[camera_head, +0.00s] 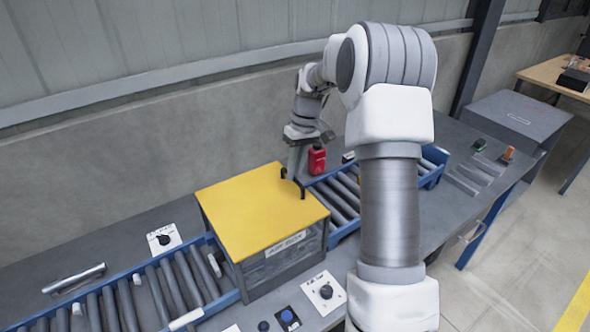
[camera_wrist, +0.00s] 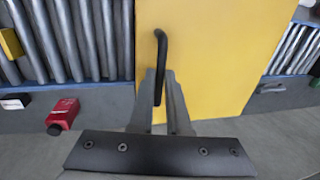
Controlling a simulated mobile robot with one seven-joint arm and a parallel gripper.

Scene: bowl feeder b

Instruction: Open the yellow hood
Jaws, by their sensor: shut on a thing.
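The yellow hood (camera_head: 255,208) is the flat yellow top of a grey box on the roller conveyor. It looks level and closed in the head view. A black bar handle (camera_wrist: 160,52) stands on its edge; the hood fills the middle of the wrist view (camera_wrist: 205,60). My gripper (camera_head: 293,186) is at the hood's back right edge, with its fingers on either side of the handle. In the wrist view my gripper (camera_wrist: 160,85) is shut on the handle. Part of the handle is hidden between the fingers.
A blue-framed roller conveyor (camera_head: 150,292) runs through the box. A dial plate (camera_head: 323,292) and a blue button (camera_head: 287,316) lie in front of the box. A wall (camera_head: 120,170) closes off the back.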

